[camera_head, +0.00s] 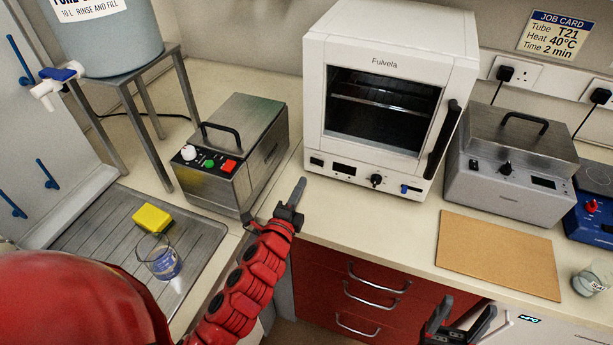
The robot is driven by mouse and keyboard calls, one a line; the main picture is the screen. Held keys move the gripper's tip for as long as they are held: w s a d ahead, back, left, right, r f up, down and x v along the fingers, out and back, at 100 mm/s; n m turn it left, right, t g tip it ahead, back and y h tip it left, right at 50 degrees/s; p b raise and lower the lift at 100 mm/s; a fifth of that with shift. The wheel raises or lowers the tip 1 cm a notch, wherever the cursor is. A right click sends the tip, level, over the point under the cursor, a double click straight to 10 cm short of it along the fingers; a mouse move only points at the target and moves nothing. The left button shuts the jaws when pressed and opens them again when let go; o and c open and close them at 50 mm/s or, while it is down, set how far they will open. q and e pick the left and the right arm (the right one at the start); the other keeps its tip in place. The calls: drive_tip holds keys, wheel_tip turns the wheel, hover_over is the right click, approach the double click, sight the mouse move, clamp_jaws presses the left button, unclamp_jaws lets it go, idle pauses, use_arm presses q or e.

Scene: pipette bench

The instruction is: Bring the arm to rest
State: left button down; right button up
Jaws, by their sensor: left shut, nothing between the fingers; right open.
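My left arm (250,275) is red and comes in from the lower left. My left gripper (297,192) is shut and empty, pointing up just in front of the counter edge, between the steel box and the white oven. My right gripper (465,325) is at the bottom edge, open and empty, in front of the drawers and low beside a white surface. The rest of the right arm is out of view.
A white oven (398,65), steel box with buttons (235,150), grey lidded bath (515,165) and brown board (498,253) stand on the counter. A beaker (160,262) and yellow sponge (152,218) are on the drainer. A glass (588,280) stands at right. Red drawers (375,290) are below.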

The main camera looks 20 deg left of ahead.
use_arm(q)
drive_tip(key=shift+s, duration=0.4)
